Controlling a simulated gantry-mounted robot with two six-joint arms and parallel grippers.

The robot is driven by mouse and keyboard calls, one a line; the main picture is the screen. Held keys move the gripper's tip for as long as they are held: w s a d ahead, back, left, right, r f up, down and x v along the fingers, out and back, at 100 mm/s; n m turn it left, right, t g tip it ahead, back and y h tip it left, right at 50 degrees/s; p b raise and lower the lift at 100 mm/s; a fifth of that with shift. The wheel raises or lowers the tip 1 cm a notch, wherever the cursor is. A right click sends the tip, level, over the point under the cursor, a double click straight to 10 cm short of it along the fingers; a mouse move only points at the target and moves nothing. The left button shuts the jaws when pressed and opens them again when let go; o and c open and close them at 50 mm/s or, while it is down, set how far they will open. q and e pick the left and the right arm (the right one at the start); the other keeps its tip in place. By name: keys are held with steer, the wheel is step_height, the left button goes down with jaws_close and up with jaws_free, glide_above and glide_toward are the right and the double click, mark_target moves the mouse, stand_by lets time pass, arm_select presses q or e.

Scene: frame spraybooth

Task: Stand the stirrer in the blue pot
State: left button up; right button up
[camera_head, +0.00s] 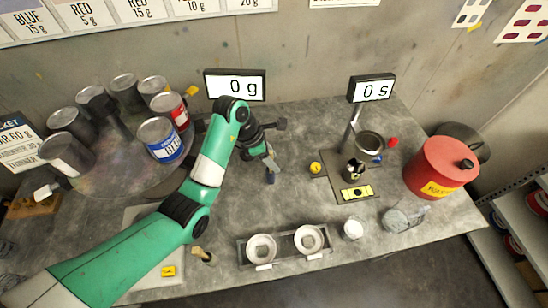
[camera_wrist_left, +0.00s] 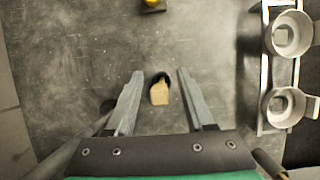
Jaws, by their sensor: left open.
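The blue pot (camera_head: 160,140) is a metal can with a blue label, upright at the left of the bench, its top face grey. My left gripper (camera_head: 271,167) points down over the middle of the bench, right of the blue pot and apart from it. In the left wrist view, the open fingers (camera_wrist_left: 159,100) stand on either side of a small tan, wood-like piece with a dark edge (camera_wrist_left: 159,92), which looks like the stirrer's end. A gap shows on both sides of it. Its lower part is hidden. My right gripper is not in view.
Several other cans, including a red-labelled one (camera_head: 170,108), crowd the left. A tray with two cups (camera_head: 243,254) lies at the front. A scale display (camera_head: 235,85) stands behind. A red container (camera_head: 441,168) is at the right. The bench between gripper and tray is clear.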

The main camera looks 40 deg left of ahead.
arm_select(q)
steer(key=s+a, duration=0.1)
steer(key=s, duration=0.1)
steer(key=shift+s+a, duration=0.35)
steer(key=shift+a, duration=0.05)
